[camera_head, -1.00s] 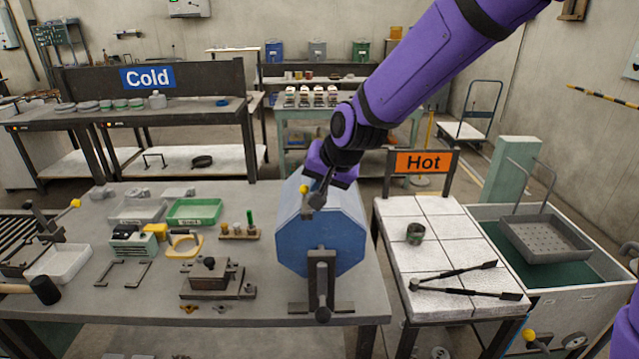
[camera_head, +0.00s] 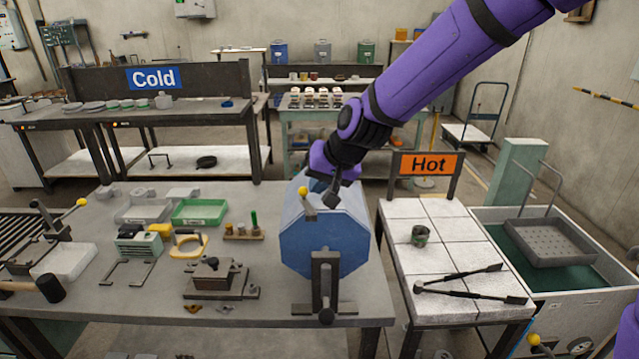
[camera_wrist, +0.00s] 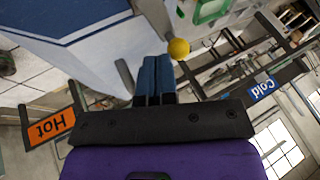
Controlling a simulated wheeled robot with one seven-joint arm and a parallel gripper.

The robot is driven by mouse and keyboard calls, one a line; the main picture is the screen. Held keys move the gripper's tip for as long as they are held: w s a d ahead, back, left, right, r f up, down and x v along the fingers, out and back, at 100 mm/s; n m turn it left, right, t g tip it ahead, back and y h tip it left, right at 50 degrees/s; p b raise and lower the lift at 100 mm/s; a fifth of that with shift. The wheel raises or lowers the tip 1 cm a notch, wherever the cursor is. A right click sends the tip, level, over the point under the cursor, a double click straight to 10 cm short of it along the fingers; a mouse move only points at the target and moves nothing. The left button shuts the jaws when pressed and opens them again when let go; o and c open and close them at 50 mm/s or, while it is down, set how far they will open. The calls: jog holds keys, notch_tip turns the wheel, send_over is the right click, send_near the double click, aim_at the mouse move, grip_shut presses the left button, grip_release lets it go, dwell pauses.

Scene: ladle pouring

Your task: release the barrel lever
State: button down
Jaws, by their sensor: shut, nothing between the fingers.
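The barrel (camera_head: 325,240) is a blue, many-sided drum on a dark stand at the right end of the grey workbench. A lever with a yellow knob (camera_head: 302,190) stands at its upper left edge. My gripper (camera_head: 332,200) is over the top of the barrel, just right of the knob. In the wrist view its two blue-grey fingers (camera_wrist: 153,75) are together, with nothing between them. The barrel's blue and pale surfaces (camera_wrist: 75,25) fill the upper left. Much of the lever's shaft is hard to make out.
The workbench (camera_head: 120,290) holds green and grey trays (camera_head: 199,212), a yellow-handled tool (camera_head: 188,245) and a dark metal block (camera_head: 215,278). Right of the barrel, a white-tiled table (camera_head: 440,235) under the Hot sign (camera_head: 428,164) bears a small can (camera_head: 420,236) and tongs (camera_head: 470,284).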

aim_at(301, 191)
jog(key=n+g, duration=0.1)
jog(key=n, duration=0.1)
jog(key=a+n+g+y, duration=0.1)
jog(key=n, duration=0.2)
jog(key=shift+w+n+g, duration=0.15)
jog(key=shift+n+g, duration=0.15)
jog(key=shift+g, duration=0.1)
jog(key=n+g, duration=0.1)
jog(key=a+n+g, duration=0.1)
jog(key=n, duration=0.1)
jog(key=shift+a+y, duration=0.15)
jog(key=shift+y, duration=0.15)
jog(key=n+g, duration=0.1)
jog(key=a+n, duration=0.1)
jog(key=n, duration=0.1)
jog(key=n+g, duration=0.1)
jog(key=shift+s+a+n+g, duration=0.25)
jog(key=shift+s+n+g, duration=0.05)
jog(key=shift+s, duration=0.05)
jog(key=shift+s+d, duration=0.1)
jog(key=shift+s, duration=0.05)
jog(key=shift+s+d, duration=0.45)
jog(key=shift+s, duration=0.05)
jog(key=shift+w, duration=0.15)
